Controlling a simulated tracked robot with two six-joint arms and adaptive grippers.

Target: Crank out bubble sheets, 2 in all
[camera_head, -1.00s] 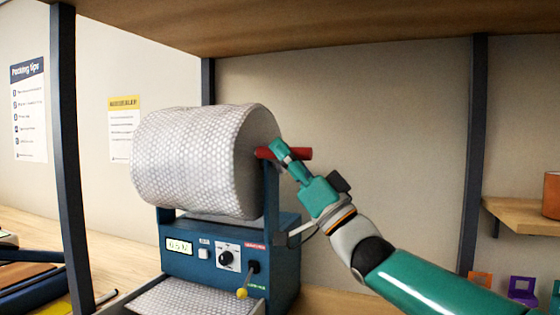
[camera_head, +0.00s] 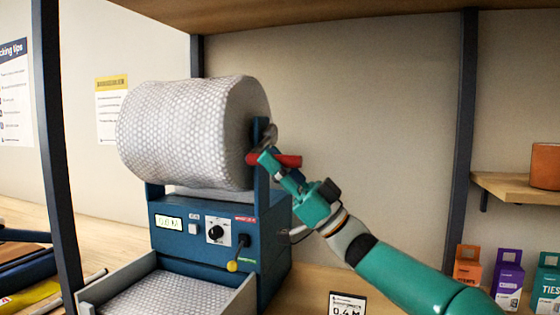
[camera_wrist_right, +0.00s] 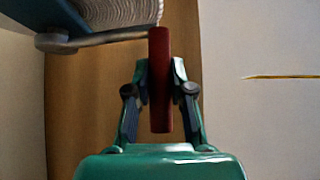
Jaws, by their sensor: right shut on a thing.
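The bubble-wrap roll (camera_head: 190,130) sits on top of the blue dispenser machine (camera_head: 270,220). The machine's front carries a small display (camera_head: 169,223), a black knob (camera_head: 215,232) and a lever with a yellow ball (camera_head: 232,266). A bubble sheet (camera_head: 160,297) lies in the tray at the machine's front. My right gripper (camera_head: 272,165) is shut on the red crank handle (camera_head: 289,160) at the roll's right side. In the right wrist view the red handle (camera_wrist_right: 160,80) stands between the two fingers, with the crank arm (camera_wrist_right: 110,38) running left. My left gripper is not in view.
A dark shelf post (camera_head: 58,170) stands at the left and another (camera_head: 464,150) at the right. A small sign (camera_head: 346,304) stands on the bench right of the machine. Coloured boxes (camera_head: 508,278) and an orange pot (camera_head: 545,166) are at the right.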

